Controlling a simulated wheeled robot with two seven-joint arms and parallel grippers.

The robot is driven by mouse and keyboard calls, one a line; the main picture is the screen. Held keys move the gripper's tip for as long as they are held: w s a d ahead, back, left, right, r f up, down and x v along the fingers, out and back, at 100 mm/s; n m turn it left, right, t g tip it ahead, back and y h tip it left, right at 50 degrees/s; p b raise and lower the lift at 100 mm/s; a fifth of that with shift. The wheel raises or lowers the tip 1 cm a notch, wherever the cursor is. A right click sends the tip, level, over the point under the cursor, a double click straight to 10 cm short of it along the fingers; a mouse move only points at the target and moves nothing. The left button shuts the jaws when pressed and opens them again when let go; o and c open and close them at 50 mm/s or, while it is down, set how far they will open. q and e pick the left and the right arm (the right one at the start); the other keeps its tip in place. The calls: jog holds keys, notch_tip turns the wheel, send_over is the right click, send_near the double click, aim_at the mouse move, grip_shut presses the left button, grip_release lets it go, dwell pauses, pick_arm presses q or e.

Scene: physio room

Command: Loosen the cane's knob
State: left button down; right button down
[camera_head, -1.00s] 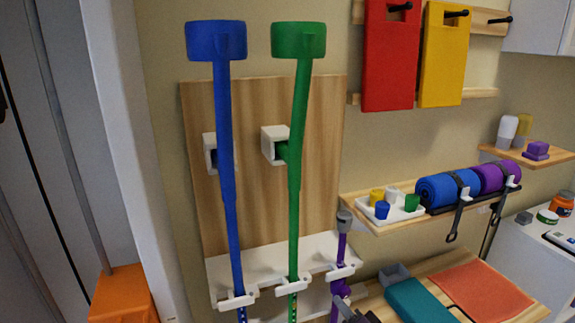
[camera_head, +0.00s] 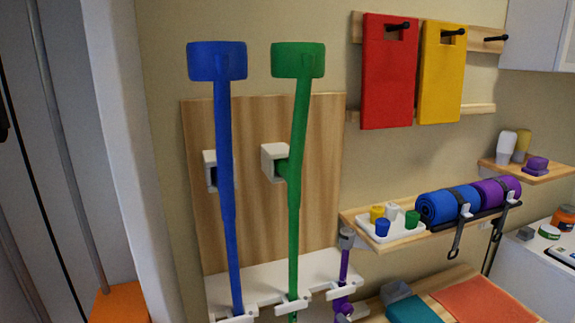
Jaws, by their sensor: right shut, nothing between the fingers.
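The purple cane (camera_head: 344,268) with a grey handle stands upright in the rightmost white clip of the rack. Its purple knob (camera_head: 344,307) shows low on the shaft, near the bottom edge of the picture. Only a small dark part of my right gripper (camera_head: 352,319) shows at the bottom edge, just below and beside the knob. It is shut with nothing in it; whether it touches the knob I cannot tell. The lower cane is out of the picture. My left gripper is not in view.
A blue crutch (camera_head: 224,180) and a green crutch (camera_head: 297,170) stand left of the cane on the wooden rack board (camera_head: 262,220). A shelf with a white cup tray (camera_head: 400,234) and rolled mats (camera_head: 450,204) is at the right. A teal block (camera_head: 412,309) lies below.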

jog(key=shift+w+d+r, duration=0.15)
jog(key=shift+d, duration=0.15)
dwell(0.4)
jog(key=shift+d+f+p, duration=0.15)
jog(key=shift+f+p, duration=0.2)
jog(key=shift+f, duration=0.05)
jog(key=shift+w+d+f, duration=0.2)
jog(key=shift+f, duration=0.1)
dwell(0.4)
